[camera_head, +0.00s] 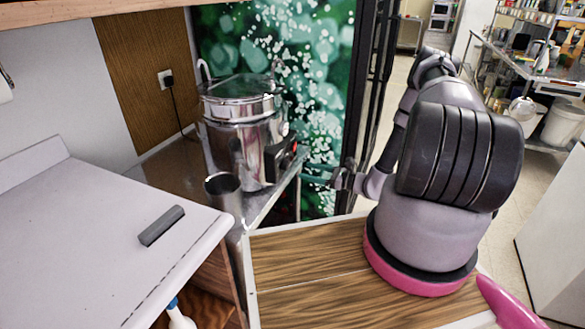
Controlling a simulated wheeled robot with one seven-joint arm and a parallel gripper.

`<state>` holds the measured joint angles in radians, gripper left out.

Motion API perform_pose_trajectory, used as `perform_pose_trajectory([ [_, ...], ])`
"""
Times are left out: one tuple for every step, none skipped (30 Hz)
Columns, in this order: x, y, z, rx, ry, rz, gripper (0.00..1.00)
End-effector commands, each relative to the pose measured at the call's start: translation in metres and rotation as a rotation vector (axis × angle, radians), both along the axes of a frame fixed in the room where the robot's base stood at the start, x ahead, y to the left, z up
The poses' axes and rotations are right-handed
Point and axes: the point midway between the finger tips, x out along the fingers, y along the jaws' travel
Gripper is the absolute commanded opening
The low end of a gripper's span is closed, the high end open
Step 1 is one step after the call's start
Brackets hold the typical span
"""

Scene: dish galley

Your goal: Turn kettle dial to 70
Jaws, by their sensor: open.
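The kettle (236,148) is a tall shiny metal pot with a lid and raised handles. It stands upright on a metal shelf left of centre. A dark control part with a little red (291,147) shows on its right side; the dial and its markings are too small to read. My gripper (312,172) is just right of and slightly below that part, with its teal fingers pointing left toward the kettle. The fingers are open, and I cannot tell whether they touch the kettle.
A metal cup (224,196) stands on the shelf in front of the kettle. A white counter (80,240) with a dark grey bar (161,226) is at the left. A cord runs to a wall outlet (166,79) behind. A dark upright frame (366,90) stands behind my arm.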

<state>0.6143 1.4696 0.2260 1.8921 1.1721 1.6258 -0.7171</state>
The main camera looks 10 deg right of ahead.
Motion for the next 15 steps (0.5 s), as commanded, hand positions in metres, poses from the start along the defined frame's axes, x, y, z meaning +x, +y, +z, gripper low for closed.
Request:
perform_pose_trajectory([
  [0.006, 0.01, 0.0, 0.0, -0.001, 0.003, 0.8],
  [0.009, 0.015, 0.0, 0.001, -0.001, 0.004, 0.8],
  [0.014, 0.021, 0.0, 0.001, -0.001, 0.003, 0.8],
  [0.017, 0.025, 0.0, 0.0, -0.001, 0.004, 0.8],
  [0.02, 0.03, 0.0, 0.0, -0.001, 0.003, 0.8],
  [0.024, 0.035, 0.0, 0.0, -0.001, 0.003, 0.8],
  [0.026, 0.038, 0.0, 0.0, -0.001, 0.003, 0.8],
  [0.029, 0.041, 0.0, -0.001, -0.002, 0.003, 0.8],
  [0.032, 0.045, 0.0, -0.001, -0.001, 0.003, 0.8],
  [0.034, 0.048, 0.0, -0.001, -0.001, 0.003, 0.8],
  [0.036, 0.05, 0.0, -0.001, -0.001, 0.003, 0.8],
  [0.037, 0.052, 0.0, 0.0, 0.0, 0.002, 0.8],
  [0.038, 0.054, 0.0, 0.0, 0.0, 0.002, 0.8],
  [0.039, 0.055, 0.0, 0.0, 0.0, 0.001, 0.8],
  [0.04, 0.056, 0.0, 0.0, 0.0, 0.001, 0.8],
])
